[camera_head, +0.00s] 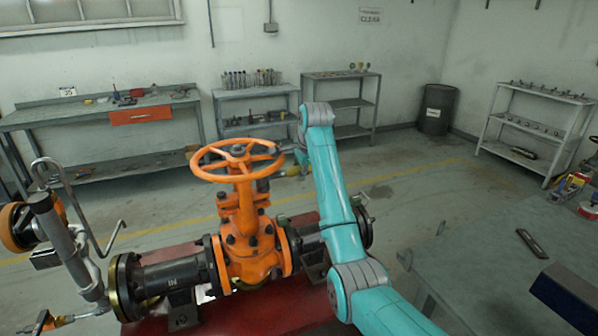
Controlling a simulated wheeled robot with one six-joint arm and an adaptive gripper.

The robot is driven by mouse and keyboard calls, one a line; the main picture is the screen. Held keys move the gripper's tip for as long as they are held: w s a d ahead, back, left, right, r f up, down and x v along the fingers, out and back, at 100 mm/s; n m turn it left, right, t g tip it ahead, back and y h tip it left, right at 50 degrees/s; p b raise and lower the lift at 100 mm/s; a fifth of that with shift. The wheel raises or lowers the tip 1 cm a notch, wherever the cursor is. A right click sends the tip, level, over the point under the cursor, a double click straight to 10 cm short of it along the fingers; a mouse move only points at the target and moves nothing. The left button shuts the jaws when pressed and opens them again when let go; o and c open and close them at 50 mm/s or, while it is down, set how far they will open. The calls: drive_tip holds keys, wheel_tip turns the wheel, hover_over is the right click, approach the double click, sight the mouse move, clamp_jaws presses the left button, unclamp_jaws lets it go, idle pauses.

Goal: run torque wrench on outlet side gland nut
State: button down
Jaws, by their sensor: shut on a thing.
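An orange gate valve (252,246) stands upright in a dark pipe run. Its orange handwheel (205,171) is at the top, above the stem and yoke. The left pipe (172,283) is marked IN, so the outlet side is to the right. The gland area (246,212) below the yoke is small, and I cannot single out the outlet-side gland nut. My gripper (265,185) is just right of the yoke, under the handwheel's right rim and mostly hidden. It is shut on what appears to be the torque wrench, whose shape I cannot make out.
The valve rests on a red base (262,312). A grey upright cylinder with bent pipes (56,240) stands left. A grey workbench (475,258) is close on the right with a dark-blue box (566,297). Shelves and a drum (437,108) line the back; the floor between is clear.

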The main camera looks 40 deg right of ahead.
drive_tip(key=shift+a+r, duration=0.1)
idle(1.2)
drive_tip(key=shift+f, duration=0.25)
idle(0.7)
drive_tip(key=shift+s+d+r, duration=0.1)
drive_tip(key=shift+d+r, duration=0.1)
drive_tip(key=shift+d, duration=0.05)
idle(1.0)
drive_tip(key=shift+a+r, duration=0.15)
drive_tip(key=shift+r, duration=0.05)
idle(0.6)
drive_tip(key=shift+r, duration=1.15)
drive_tip(key=s+d, duration=0.3)
drive_tip(key=d, duration=1)
drive_tip(key=shift+s+d, duration=0.2)
drive_tip(key=shift+s, duration=0.1)
idle(0.9)
